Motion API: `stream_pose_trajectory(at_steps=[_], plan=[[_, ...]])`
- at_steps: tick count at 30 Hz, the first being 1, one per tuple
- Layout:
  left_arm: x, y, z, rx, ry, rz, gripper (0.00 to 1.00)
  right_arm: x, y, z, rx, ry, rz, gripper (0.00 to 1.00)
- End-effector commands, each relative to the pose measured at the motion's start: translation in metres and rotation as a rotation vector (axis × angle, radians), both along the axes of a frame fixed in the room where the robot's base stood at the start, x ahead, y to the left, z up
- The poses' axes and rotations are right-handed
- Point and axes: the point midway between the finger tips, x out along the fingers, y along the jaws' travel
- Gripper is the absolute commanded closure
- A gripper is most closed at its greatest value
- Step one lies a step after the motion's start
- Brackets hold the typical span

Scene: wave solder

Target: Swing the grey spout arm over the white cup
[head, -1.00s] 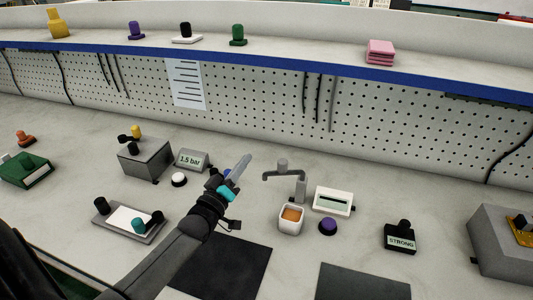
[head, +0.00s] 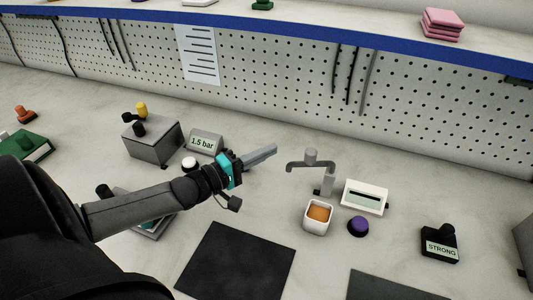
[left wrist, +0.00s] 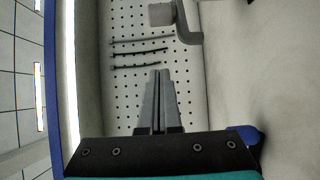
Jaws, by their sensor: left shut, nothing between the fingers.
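The grey spout arm (head: 322,167) sits on a short grey post, with a round knob on top and its down-turned end pointing left. The white cup (head: 317,229) stands upright in front of the post, with orange-brown contents; the spout end is behind and left of it. My left gripper (head: 274,149) is shut and empty, just left of the spout end, and appears apart from it. In the left wrist view the shut fingers (left wrist: 158,75) point toward the pegboard, and a grey part that looks like the spout (left wrist: 188,22) shows at the top. My right gripper is not in view.
A purple button (head: 358,226) and a white display box (head: 365,196) stand right of the cup. A "1.5 bar" sign (head: 204,142), a white button (head: 190,163) and a grey box (head: 152,143) are on the left. A black mat (head: 236,265) lies in front.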

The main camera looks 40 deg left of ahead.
Motion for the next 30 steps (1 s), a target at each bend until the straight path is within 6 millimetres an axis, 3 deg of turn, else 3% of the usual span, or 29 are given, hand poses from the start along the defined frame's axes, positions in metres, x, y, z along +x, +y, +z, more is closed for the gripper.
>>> stream_pose_trajectory(at_steps=[19,30], plan=[[0.075,-0.026,0.000,0.001,-0.003,0.001,1.00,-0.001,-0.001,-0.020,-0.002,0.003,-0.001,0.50],[0.049,-0.055,0.000,0.001,0.002,0.000,1.00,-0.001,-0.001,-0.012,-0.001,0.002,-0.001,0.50]])
